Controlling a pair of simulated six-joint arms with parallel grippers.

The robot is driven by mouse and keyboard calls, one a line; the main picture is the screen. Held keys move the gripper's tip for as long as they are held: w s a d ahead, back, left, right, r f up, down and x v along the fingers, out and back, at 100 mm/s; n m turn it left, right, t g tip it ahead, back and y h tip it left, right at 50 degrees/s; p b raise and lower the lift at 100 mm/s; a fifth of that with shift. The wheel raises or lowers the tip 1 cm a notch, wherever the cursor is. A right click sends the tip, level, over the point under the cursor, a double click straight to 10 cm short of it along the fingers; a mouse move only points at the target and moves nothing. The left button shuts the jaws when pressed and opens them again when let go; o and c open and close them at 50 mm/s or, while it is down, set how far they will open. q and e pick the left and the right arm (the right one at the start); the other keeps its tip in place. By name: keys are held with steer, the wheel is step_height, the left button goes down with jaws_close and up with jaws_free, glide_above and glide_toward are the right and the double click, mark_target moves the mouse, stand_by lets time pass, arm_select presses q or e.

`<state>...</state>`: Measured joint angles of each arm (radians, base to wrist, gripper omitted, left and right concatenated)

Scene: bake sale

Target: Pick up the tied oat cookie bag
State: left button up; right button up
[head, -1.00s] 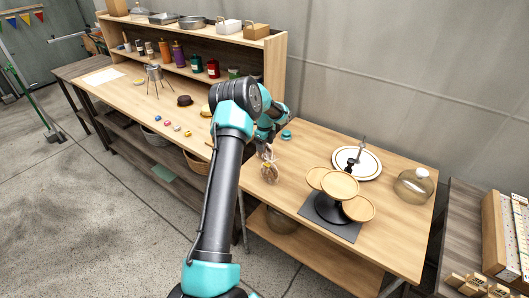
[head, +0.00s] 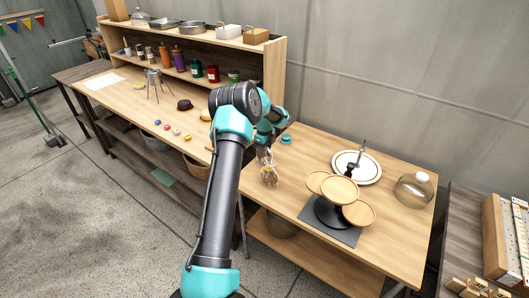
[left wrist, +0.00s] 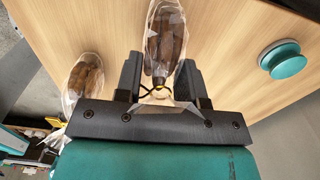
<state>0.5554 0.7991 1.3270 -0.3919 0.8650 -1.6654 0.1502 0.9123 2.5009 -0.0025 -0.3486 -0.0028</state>
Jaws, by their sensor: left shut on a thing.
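The bag's body extends beyond the fingertips. A second clear bag of brown contents (left wrist: 84,82) is beside the left finger, apart from it. My right gripper is not in view.
A teal round object (head: 286,139) is on the table behind the gripper. Small coloured items and a stocked shelf (head: 270,75) are to the left.

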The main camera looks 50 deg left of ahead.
arm_select(q)
step_height(320, 180, up, 10)
steer(key=shift+f, duration=0.1)
stand_by(0.4)
stand_by(0.5)
